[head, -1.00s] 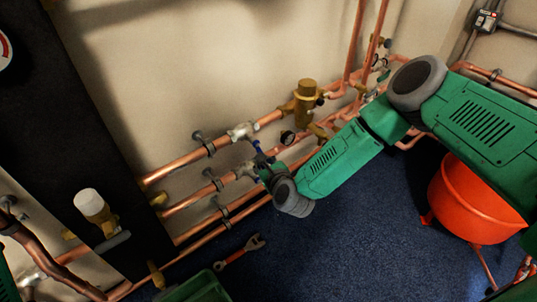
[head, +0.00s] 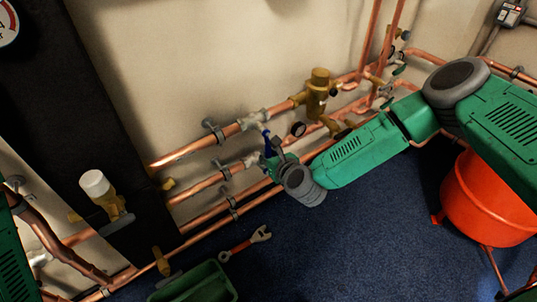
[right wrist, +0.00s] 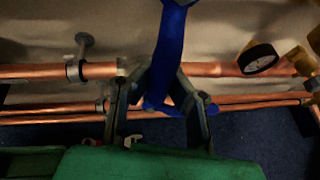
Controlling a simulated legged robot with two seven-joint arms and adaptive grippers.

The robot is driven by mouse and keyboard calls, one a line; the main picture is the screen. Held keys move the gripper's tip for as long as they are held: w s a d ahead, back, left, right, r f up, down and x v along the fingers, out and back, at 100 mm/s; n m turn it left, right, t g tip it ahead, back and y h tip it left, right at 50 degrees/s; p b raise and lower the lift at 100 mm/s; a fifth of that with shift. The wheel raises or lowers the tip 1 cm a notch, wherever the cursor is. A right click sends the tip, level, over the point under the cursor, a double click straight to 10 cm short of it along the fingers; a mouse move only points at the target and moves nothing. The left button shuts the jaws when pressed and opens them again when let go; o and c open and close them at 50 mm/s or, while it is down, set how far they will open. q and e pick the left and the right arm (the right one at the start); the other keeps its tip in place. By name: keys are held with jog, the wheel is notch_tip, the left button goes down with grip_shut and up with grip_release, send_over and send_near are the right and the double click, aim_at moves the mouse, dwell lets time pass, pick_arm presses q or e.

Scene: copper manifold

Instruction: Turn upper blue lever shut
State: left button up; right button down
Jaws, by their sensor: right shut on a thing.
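The upper blue lever (head: 266,139) hangs down from a silver valve (head: 253,120) on the top copper pipe in the head view. In the right wrist view the blue lever (right wrist: 171,50) runs down from the top edge between my fingers. My right gripper (head: 272,155) is at the lever, below the valve. In the right wrist view my right gripper (right wrist: 164,78) is shut on the lever, a dark finger on each side. The fingers hide part of what lies behind, including much of the lower valve. My left gripper is out of view.
Copper pipes (head: 190,152) run along the wall, with a brass fitting (head: 318,92) and a small gauge (head: 298,129) to the right of the lever.

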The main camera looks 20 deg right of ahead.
jog(key=c, duration=1.5)
grip_release()
jog(key=shift+a+r, duration=0.25)
jog(key=shift+a, duration=0.1)
jog(key=shift+c, duration=0.2)
jog(key=shift+o, duration=0.4)
jog(key=shift+s, duration=0.1)
jog(key=shift+f, duration=0.1)
jog(key=v, duration=1.2)
